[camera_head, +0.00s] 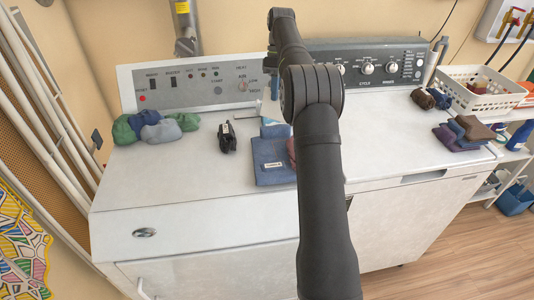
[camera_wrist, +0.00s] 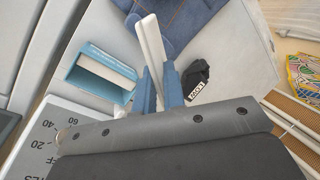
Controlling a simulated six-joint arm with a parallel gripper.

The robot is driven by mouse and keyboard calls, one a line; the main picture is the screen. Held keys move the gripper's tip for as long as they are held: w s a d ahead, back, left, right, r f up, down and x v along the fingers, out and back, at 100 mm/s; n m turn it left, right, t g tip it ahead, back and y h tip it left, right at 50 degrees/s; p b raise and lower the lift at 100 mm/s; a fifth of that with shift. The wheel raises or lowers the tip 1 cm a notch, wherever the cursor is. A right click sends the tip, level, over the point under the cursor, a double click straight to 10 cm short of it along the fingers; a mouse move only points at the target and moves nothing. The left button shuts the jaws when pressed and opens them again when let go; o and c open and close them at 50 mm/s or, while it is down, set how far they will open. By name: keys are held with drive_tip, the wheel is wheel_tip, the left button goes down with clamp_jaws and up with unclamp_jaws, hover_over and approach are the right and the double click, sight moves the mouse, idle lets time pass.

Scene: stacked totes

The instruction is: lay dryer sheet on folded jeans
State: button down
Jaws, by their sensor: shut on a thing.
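My gripper (camera_wrist: 158,82) has blue fingers and is shut on a thin white dryer sheet (camera_wrist: 152,42) in the wrist view. The sheet sticks out beyond the fingertips, and its end overlaps the folded jeans in that picture; I cannot tell whether they touch. The folded blue jeans (camera_head: 271,165) lie on the white machine top left of my arm. They also show at the top of the wrist view (camera_wrist: 195,14). A blue open box (camera_wrist: 75,73) with white contents is left of the gripper in the wrist view. In the head view my arm hides most of the gripper.
A black item with a white label (camera_head: 227,138) stands left of the jeans. Green and grey rolled cloths (camera_head: 158,128) lie at the back left. Folded dark clothes (camera_head: 464,134) and a white basket (camera_head: 482,92) are at right. The machine top's front left is clear.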

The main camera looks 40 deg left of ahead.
drive_tip(key=s+d+r+m+g+y, duration=0.1)
drive_tip(key=s+d+m+g+y, duration=0.25)
drive_tip(key=s+m, duration=0.25)
drive_tip(key=m+t+y, duration=0.1)
drive_tip(key=m+y, duration=0.5)
drive_tip(key=m, duration=0.1)
hover_over(274, 160)
drive_tip(key=shift+f, duration=4.3)
drive_tip(key=c, duration=1.7)
unclamp_jaws()
drive_tip(key=shift+v, duration=4.05)
drive_tip(key=shift+s, duration=0.1)
